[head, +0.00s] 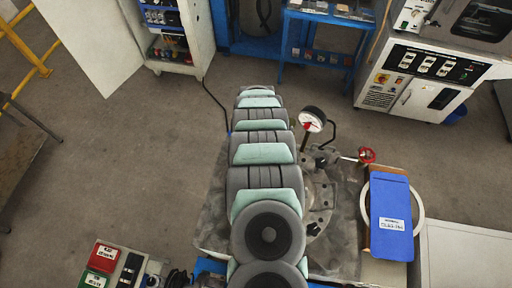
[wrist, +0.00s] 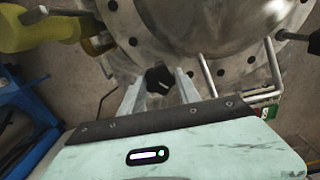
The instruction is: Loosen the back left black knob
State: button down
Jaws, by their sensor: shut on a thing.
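In the wrist view, a black lobed knob (wrist: 158,80) sits at the near edge of the round metal flange (wrist: 220,85). My gripper (wrist: 159,88) has its two pale fingers on either side of this knob and is shut on it. In the head view my arm covers the gripper and the left side of the metal rig (head: 345,245), so the gripped knob is hidden there. Another black knob (head: 315,228) shows at the front of the rig, right of my arm.
A pressure gauge (head: 312,119) and a red valve handle (head: 366,155) stand at the rig's back. A blue clipboard (head: 391,216) lies to the right over a white ring. In the wrist view, a bent metal rod (wrist: 273,65) rises right of my fingers and a yellow-green handle (wrist: 40,30) is at upper left.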

jog(key=shift+n, duration=0.3)
jog(key=c, duration=0.9)
grip_release()
jog(key=shift+o, duration=0.2)
notch_tip(320, 180, up, 11)
jog(key=b, duration=0.1)
jog(key=shift+f, duration=0.15)
